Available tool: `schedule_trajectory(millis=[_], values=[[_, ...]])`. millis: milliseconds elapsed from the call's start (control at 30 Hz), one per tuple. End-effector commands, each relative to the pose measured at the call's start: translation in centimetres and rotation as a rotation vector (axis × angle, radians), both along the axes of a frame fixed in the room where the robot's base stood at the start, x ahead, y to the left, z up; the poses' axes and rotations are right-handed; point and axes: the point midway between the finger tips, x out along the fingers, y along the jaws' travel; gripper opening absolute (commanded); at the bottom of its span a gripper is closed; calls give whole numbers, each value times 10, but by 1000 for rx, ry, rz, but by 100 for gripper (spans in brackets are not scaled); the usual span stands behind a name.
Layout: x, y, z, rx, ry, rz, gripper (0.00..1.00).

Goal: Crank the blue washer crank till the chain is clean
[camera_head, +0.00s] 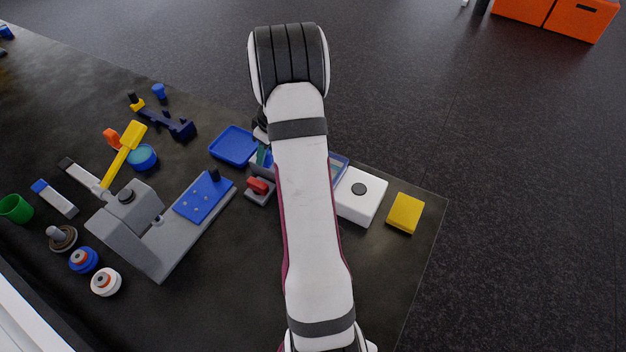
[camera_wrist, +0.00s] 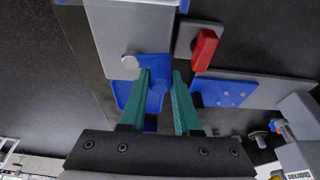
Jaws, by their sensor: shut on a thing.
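The blue washer crank (camera_wrist: 157,84) shows in the wrist view beside a pale grey box-like body with a silver round knob (camera_wrist: 130,62). My gripper (camera_wrist: 165,100) has its two teal fingers on either side of the crank's blue grip and is shut on it. The fingers hide part of the grip. In the head view my arm covers the crank; only a sliver of a teal finger (camera_head: 262,154) and a blue-edged clear box (camera_head: 339,164) show beside it. The chain cannot be made out in either view.
A red lever on a grey block (camera_head: 258,187) stands close left of my arm. A blue tray (camera_head: 231,145) lies behind it. A white box with a dark knob (camera_head: 354,205) and a yellow block (camera_head: 405,213) are right. Tools and a grey stand (camera_head: 150,240) crowd the left.

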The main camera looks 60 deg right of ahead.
Motion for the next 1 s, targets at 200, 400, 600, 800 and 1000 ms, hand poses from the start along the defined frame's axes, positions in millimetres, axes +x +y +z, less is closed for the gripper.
schedule_trajectory(millis=[200,400,600,800,1000], values=[[10,1,-1,2,1,1,9],[10,0,-1,2,1,0,9],[18,-3,-1,0,1,1,9],[20,-5,0,-3,0,0,11],[23,-9,1,-5,0,-1,19]])
